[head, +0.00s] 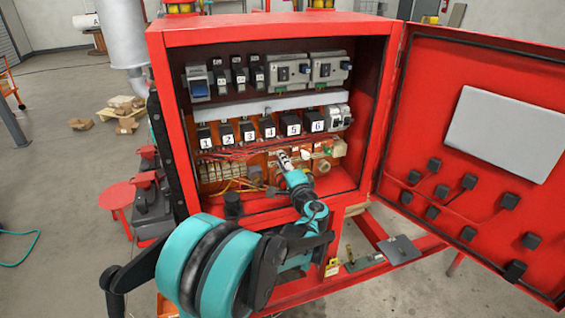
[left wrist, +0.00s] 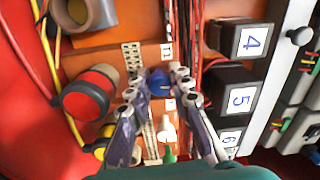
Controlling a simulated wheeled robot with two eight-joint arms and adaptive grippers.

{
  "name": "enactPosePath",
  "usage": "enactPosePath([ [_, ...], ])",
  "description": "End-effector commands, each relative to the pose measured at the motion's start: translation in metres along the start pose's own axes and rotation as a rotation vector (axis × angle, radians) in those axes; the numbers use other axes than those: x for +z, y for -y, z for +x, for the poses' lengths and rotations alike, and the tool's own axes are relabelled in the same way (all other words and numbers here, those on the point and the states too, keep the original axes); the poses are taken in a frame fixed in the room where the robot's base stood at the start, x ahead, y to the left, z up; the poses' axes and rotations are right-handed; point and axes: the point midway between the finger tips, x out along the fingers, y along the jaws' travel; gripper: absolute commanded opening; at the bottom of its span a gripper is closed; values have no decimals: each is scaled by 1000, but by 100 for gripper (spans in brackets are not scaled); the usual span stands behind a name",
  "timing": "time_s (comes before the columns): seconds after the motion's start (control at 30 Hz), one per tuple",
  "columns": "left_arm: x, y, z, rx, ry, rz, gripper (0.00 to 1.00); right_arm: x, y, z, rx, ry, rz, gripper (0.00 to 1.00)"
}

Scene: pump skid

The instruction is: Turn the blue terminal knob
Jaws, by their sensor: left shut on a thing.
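The blue terminal knob (left wrist: 158,82) sits on the orange back panel in the left wrist view, beside a pale terminal strip. My left gripper (left wrist: 157,86) has a fingertip on each side of the knob and is shut on it. In the head view, my left gripper (head: 284,160) reaches into the lower part of the open red cabinet, and its fingers hide the blue knob. My right gripper is in neither view.
A white knob (left wrist: 166,130) and a red round button (left wrist: 90,92) are near the fingers. Black numbered blocks (head: 291,124) and wires run above. The cabinet door (head: 440,130) stands open at right.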

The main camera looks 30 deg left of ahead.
Motion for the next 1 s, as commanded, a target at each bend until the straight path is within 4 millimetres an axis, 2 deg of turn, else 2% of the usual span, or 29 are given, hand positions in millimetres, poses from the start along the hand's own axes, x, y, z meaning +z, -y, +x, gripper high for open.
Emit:
enactPosePath([
  [0.63,0,-1,0,1,3,-55,0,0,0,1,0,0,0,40],
  [0.67,0,-1,0,1,3,-55,23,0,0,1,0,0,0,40],
  [0.73,0,-1,0,1,3,-54,41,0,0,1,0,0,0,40],
  [1.0,0,0,0,0,2,-53,42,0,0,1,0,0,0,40],
])
